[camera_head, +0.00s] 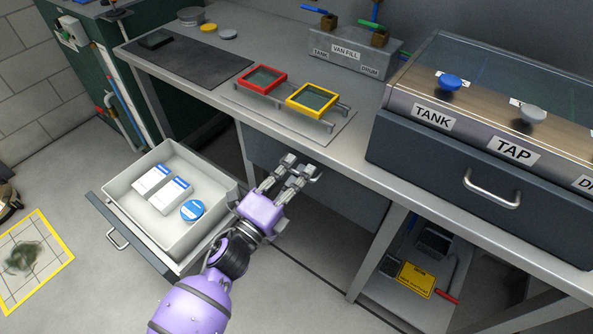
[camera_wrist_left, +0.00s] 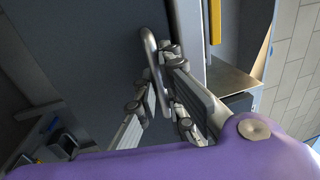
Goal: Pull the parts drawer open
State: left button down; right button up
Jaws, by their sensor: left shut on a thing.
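My left gripper (camera_head: 291,172) reaches under the front edge of the grey bench. It is shut on the metal bar handle (camera_head: 314,177) of a dark grey drawer front (camera_head: 345,205). In the left wrist view, the fingers of my left gripper (camera_wrist_left: 160,95) stand on both sides of the bar handle (camera_wrist_left: 149,50), and the flat drawer front (camera_wrist_left: 90,50) is behind it. This drawer appears closed under the bench. The pictures show no label on it. My right gripper is not in view.
Another drawer (camera_head: 113,195) stands open at left, holding two white-and-blue boxes (camera_head: 153,180) and a round blue-lidded tub (camera_head: 192,210). Bench legs and a low shelf (camera_head: 375,290) are at right. A dark unit with its own handle (camera_head: 491,190) sits on the bench at right.

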pick_arm(q)
jog(key=r+p+v, duration=0.1)
jog(key=r+v, duration=0.1)
jog(key=v, duration=1.3)
jog(key=r+p+v, duration=0.1)
jog(key=r+v, duration=0.2)
jog(key=v, duration=1.3)
jog(key=shift+s+a+r, duration=0.25)
jog(key=shift+s, duration=0.15)
jog(key=c, duration=2.1)
grip_release()
jog(key=v, duration=1.2)
